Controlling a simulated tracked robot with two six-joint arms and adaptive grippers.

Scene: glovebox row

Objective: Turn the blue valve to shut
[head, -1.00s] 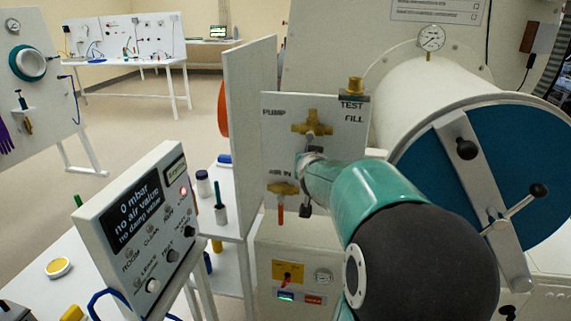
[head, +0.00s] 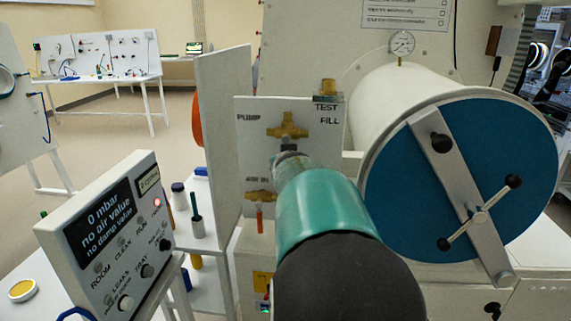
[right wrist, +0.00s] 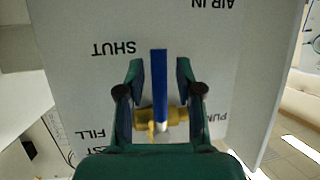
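The blue valve lever (right wrist: 160,80) shows in the right wrist view, standing straight up the picture from a brass valve body (right wrist: 176,117) on the white panel. In the head view the brass body (head: 288,126) shows, but my right arm hides the lever. My right gripper (right wrist: 159,62) has its two fingers on either side of the lever, with a visible gap on each side; it is open. It also shows small in the head view (head: 286,152). The upside-down word SHUT (right wrist: 113,48) is left of the lever. My left gripper is not in view.
A second brass valve (head: 260,196) with an orange lever sits lower on the panel. A large white cylinder with a blue door (head: 400,180) and crossbar handle stands close at right. A display box (head: 110,235) reads 0 mbar. A white upright board (head: 222,110) stands beside the panel.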

